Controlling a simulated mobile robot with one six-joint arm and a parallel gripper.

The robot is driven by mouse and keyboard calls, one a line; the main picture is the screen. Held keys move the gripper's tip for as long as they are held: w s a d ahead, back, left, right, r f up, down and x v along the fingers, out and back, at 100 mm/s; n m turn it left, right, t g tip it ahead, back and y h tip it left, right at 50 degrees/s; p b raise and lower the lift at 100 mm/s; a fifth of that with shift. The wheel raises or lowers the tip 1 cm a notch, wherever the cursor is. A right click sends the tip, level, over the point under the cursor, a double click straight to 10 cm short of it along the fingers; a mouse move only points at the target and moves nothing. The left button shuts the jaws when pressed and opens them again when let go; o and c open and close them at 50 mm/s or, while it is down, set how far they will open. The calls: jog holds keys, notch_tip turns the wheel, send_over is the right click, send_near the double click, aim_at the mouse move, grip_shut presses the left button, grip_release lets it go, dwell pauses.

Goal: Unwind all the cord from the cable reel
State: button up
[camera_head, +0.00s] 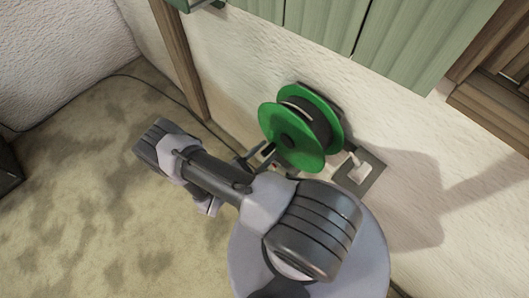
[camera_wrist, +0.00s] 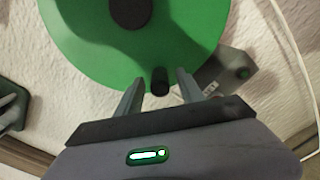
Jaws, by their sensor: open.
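The green cable reel (camera_head: 290,138) is mounted on the wall in the head view. Dark cord (camera_head: 318,122) is wound on its drum between the two flanges. In the wrist view the reel's green face (camera_wrist: 85,45) fills the top, with a dark hub (camera_wrist: 130,12) and a dark crank knob (camera_wrist: 159,82) near the lower rim. My gripper (camera_wrist: 160,76) is open, with one finger on each side of the knob and visible gaps between. In the head view my gripper (camera_head: 262,153) is at the reel's lower left, partly hidden by my arm.
A grey wall plate with a pale fitting (camera_head: 360,170) is right of the reel. Green panels (camera_head: 320,20) hang above, and a wooden post (camera_head: 180,60) stands left. A thin dark line (camera_head: 150,84) runs along the floor's edge.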

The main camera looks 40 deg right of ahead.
grip_shut()
dwell(1.3)
